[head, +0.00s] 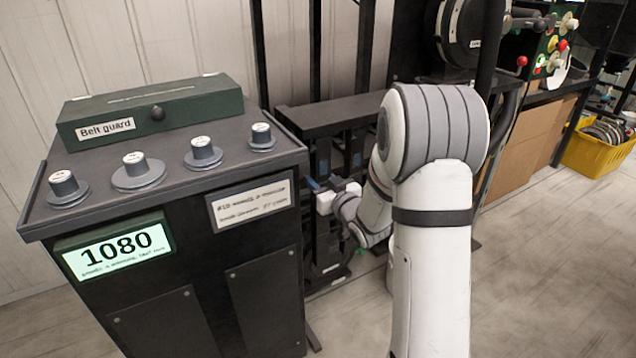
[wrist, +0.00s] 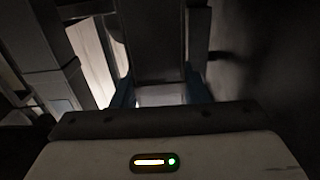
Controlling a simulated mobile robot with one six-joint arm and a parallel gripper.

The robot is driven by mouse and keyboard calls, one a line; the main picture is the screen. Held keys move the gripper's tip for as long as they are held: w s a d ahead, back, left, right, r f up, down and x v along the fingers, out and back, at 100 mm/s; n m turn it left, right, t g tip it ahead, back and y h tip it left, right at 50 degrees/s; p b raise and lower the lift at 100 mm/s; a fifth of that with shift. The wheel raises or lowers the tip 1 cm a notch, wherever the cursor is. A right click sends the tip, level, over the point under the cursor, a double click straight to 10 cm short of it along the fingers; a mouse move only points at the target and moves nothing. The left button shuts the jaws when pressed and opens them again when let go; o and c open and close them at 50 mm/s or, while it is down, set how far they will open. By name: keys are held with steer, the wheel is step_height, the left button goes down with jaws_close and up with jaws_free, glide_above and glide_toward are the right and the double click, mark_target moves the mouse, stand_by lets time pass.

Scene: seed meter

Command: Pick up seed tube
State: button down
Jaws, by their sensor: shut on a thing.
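My gripper (head: 322,183) is low beside the black cabinet, among dark upright posts, with its blue fingers partly hidden. In the wrist view, the two blue fingers (wrist: 163,93) stand on either side of a dark, straight-sided piece with a pale lower end, which appears to be the seed tube (wrist: 170,62). The gripper is shut on it. The picture is dim, so the tube's full shape and its far end are hidden. In the head view I cannot make out the tube apart from the dark frame.
The black cabinet (head: 170,300) with round knobs, a display reading 1080 and a green Belt guard box (head: 150,112) stands close left of my gripper. A dark shelf (head: 335,115) is just above and behind. A yellow crate (head: 598,155) is far right. Floor at right is clear.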

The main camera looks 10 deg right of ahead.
steer(key=b+v, duration=0.8)
steer(key=v, duration=0.8)
steer(key=shift+s+b, duration=0.35)
steer(key=shift+b, duration=0.05)
steer(key=shift+d+r, duration=0.1)
steer(key=shift+r, duration=0.1)
